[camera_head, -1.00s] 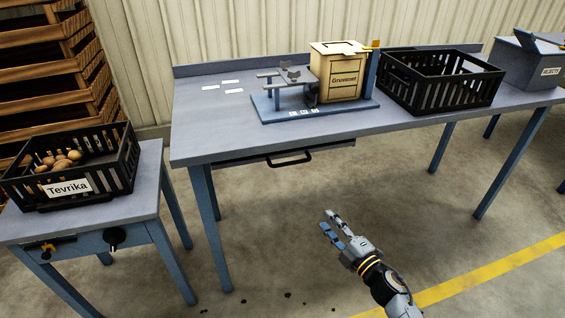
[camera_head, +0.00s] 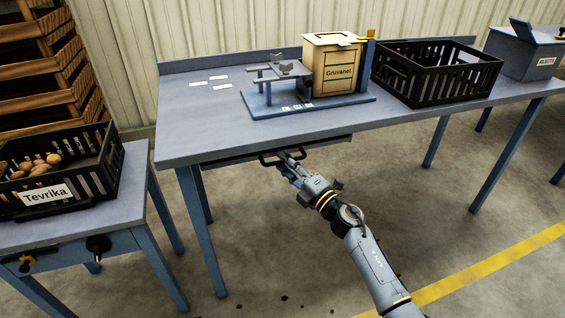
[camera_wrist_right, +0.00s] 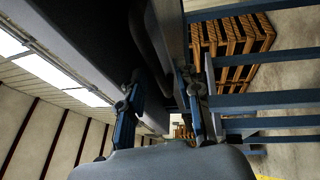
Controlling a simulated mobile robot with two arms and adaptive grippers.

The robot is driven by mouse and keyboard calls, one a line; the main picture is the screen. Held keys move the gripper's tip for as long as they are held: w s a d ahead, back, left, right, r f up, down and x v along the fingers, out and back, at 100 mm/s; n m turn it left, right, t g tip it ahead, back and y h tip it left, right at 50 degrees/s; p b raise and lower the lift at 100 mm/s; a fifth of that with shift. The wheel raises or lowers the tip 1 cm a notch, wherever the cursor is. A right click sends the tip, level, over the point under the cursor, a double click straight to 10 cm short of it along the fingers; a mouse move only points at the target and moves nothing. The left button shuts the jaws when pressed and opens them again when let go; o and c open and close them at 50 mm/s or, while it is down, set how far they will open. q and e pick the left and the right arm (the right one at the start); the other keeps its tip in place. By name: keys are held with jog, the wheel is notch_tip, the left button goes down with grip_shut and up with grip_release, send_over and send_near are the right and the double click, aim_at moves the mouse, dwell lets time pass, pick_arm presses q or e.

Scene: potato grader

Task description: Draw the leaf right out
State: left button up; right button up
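The leaf (camera_head: 225,161) is a flat panel under the front edge of the long grey table, with a black bar handle (camera_head: 268,159) on its front. The leaf looks pushed in under the tabletop. My right gripper (camera_head: 287,164) is at the right end of the handle, its fingers pointing at it. In the right wrist view its two fingers (camera_wrist_right: 162,105) stand apart, with a dark bar, apparently the handle, ahead of the gap. I cannot tell whether a finger touches the handle. My left gripper is not in view.
On the long table (camera_head: 195,130) stand a cream box labelled Gruvanet (camera_head: 335,85) on a blue stand (camera_head: 290,112), and an empty black crate (camera_head: 430,85). A side table (camera_head: 130,190) holds the Tevrika crate (camera_head: 75,185) with potatoes.

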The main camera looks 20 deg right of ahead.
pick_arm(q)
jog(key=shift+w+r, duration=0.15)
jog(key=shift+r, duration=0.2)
pick_arm(e)
jog(key=shift+x, duration=0.8)
grip_shut()
jog(key=shift+s, duration=0.1)
